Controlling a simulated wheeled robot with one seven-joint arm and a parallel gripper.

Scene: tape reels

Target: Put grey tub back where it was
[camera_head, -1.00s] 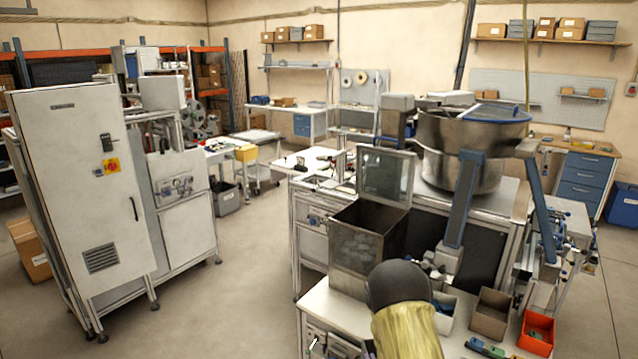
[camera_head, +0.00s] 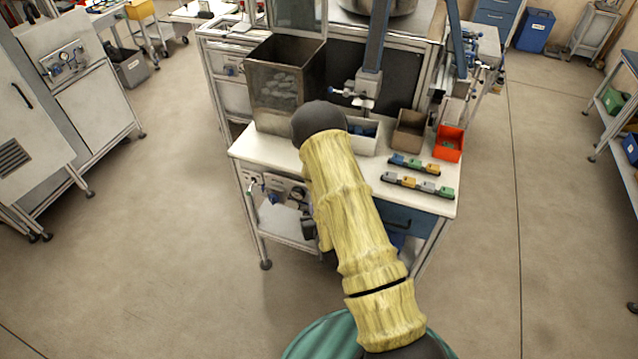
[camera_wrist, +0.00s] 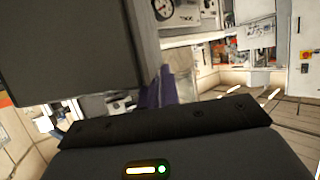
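On the front table stand three small tubs in a row. A pale grey tub (camera_head: 363,140) with blue parts in it is partly hidden by my arm. A brown-grey tub (camera_head: 409,133) is right of it, and an orange-red tub (camera_head: 448,145) is at the right end. My yellow-sleeved arm hides most of my gripper in the head view. In the wrist view my gripper's dark body (camera_wrist: 165,125) fills the bottom. A large dark grey surface (camera_wrist: 70,50) fills the upper left, very close; I cannot tell what it is. The fingertips are not clear.
Two strips of coloured blocks (camera_head: 417,184) lie at the front right of the white table (camera_head: 330,172). A tall open metal bin (camera_head: 275,95) stands at its back left. A control panel (camera_head: 282,190) is below the tabletop. The floor (camera_head: 160,220) to the left is clear.

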